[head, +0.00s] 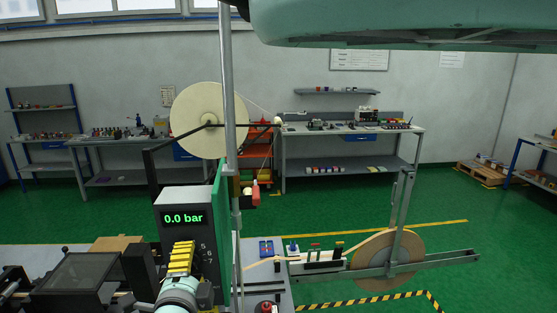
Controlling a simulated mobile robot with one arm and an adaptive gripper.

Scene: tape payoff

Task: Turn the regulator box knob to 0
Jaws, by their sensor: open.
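The regulator box (171,197) is a dark upright box left of the metal post in the head view. Its green display (184,217) reads 0.0 bar. Small white scale marks, one like a 5, show on its front face to the right of my gripper. My gripper (182,247), with yellow ribbed fingers, is in front of the box's face, just below the display. It is open. The knob itself is hidden behind my gripper, so its pointer position and any contact with the fingers cannot be seen.
A metal post (228,100) rises right beside the box, with a large cream reel (208,120) behind. A tape reel (387,258) on a rail stands at right. A dark machine (80,277) lies at lower left. Workbenches line the back wall; green floor is open between.

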